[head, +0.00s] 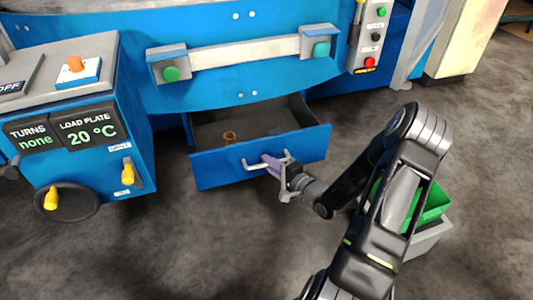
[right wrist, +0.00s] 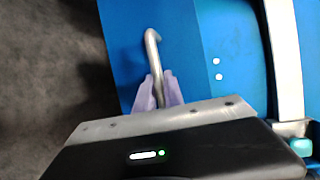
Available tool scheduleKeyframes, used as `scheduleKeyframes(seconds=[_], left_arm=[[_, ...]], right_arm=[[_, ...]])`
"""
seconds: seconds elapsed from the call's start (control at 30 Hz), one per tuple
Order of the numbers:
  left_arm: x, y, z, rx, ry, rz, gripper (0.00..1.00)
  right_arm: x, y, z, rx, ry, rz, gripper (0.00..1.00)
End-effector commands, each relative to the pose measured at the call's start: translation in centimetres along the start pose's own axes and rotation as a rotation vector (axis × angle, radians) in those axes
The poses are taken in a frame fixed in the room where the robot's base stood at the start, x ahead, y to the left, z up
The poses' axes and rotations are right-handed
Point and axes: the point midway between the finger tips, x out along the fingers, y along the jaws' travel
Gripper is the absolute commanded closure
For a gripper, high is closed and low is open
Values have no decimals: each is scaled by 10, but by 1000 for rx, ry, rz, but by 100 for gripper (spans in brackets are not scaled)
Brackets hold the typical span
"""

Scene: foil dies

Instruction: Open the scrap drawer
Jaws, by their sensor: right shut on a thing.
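The blue scrap drawer (head: 225,170) stands pulled out from the lower front of the blue machine in the head view. Inside it lie a small brown ring-shaped piece (head: 229,138) and a dim bluish piece at the back right. My right gripper (head: 272,163) is shut on the silver drawer handle (head: 252,164) at the middle of the drawer front. In the right wrist view, the pale purple fingertips (right wrist: 158,92) sit on both sides of the handle bar (right wrist: 152,50). My left gripper is not in view.
A control box with a "TURNS none" and "LOAD PLATE 20 °C" display (head: 62,131) and a handwheel (head: 66,200) stands at the left. A green bin (head: 432,203) is partly behind my right arm. The grey floor (head: 190,250) before the drawer is clear.

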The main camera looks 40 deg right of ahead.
Motion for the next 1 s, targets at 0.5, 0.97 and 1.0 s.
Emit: scheduleKeyframes(seconds=[0.5,0.97,1.0], left_arm=[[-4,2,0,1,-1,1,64],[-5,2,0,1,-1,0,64],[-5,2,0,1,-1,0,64]], right_arm=[[-9,2,4,0,0,0,100],[-10,2,3,-1,0,-1,79],[-11,2,3,-1,1,-1,79]])
